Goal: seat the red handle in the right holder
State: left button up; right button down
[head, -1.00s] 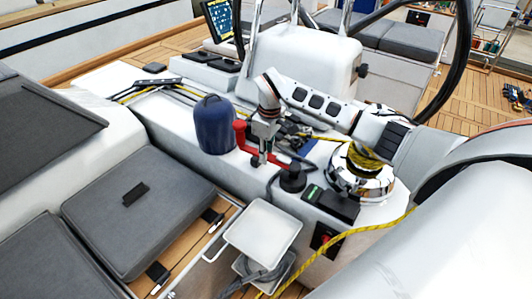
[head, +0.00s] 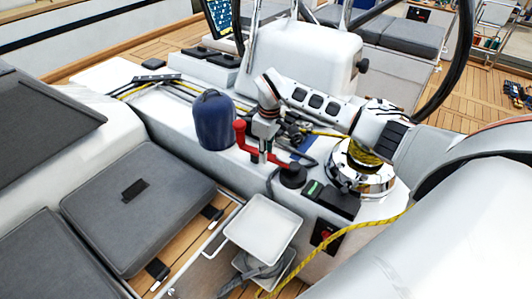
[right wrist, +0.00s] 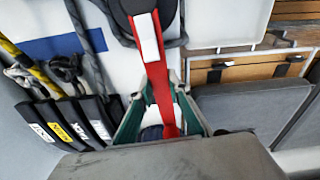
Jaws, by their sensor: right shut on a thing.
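The red handle (head: 266,155) is a cranked bar with an upright grip at its left end, beside the navy-covered drum. My right gripper (head: 262,143) is shut on its bar from above. In the right wrist view, the red handle (right wrist: 158,80) runs from between the fingers up to a round black piece (right wrist: 145,8). The same black piece (head: 292,177) shows in the head view at the bar's right end. I cannot tell whether it is the right holder, or whether the handle is seated in it. My left gripper is not in view.
The navy-covered drum (head: 214,120) stands close on the left. A chrome winch (head: 362,182) with yellow rope is on the right. A black box with a green mark (head: 331,197) and a white square tray (head: 262,224) are in front. Grey cords lie around the black piece.

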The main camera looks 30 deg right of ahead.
jog(key=shift+f, duration=0.5)
dwell(0.4)
jog(key=c, duration=1.8)
grip_release()
jog(key=shift+o, duration=0.2)
jog(key=o, duration=0.4)
